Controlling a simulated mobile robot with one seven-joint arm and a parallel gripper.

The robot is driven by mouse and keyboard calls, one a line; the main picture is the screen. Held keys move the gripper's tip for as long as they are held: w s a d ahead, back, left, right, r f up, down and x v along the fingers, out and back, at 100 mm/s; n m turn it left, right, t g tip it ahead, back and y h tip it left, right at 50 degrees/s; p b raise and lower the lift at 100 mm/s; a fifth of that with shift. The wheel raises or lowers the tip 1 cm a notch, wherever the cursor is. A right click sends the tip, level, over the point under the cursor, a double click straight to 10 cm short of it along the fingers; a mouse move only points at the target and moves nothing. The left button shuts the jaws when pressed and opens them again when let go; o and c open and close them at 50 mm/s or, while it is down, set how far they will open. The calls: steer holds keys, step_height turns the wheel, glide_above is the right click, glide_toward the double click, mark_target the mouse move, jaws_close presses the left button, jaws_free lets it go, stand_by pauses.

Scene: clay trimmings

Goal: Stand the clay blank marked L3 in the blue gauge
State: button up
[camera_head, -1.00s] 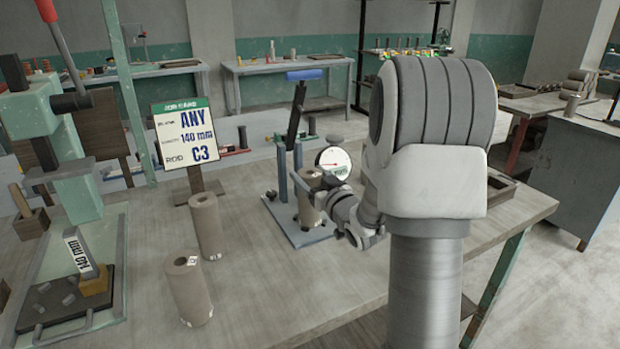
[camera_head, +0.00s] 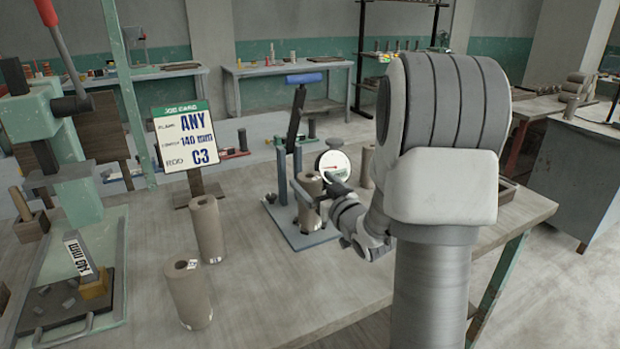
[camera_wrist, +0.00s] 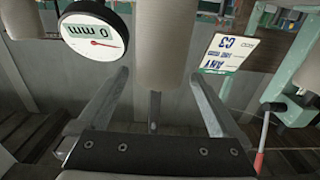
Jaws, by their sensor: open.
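The blue gauge (camera_head: 305,238) stands on the bench, with a blue-handled lever and a round dial (camera_head: 334,164). A brown hollow clay blank (camera_head: 311,192) stands upright in it; no mark on it is readable. My gripper (camera_head: 325,192) is at that blank's right side. In the wrist view my gripper (camera_wrist: 160,78) is open, with the blank (camera_wrist: 158,45) between or just beyond its fingertips; contact cannot be told. The dial (camera_wrist: 94,38) appears upside down there. Two more upright blanks, (camera_head: 207,230) and (camera_head: 188,295), stand left of the gauge; the nearer has a small unreadable label.
A job card (camera_head: 184,135) reading ANY, 140 mm, C3 stands behind the left blanks. A green press (camera_head: 70,165) and a block marked 140 mm (camera_head: 77,254) are at far left. Another cylinder (camera_head: 367,168) stands behind my wrist. The bench front (camera_head: 275,290) is clear.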

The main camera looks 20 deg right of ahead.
steer(key=s, duration=0.9)
steer(key=shift+s+d, duration=0.2)
steer(key=shift+s, duration=0.1)
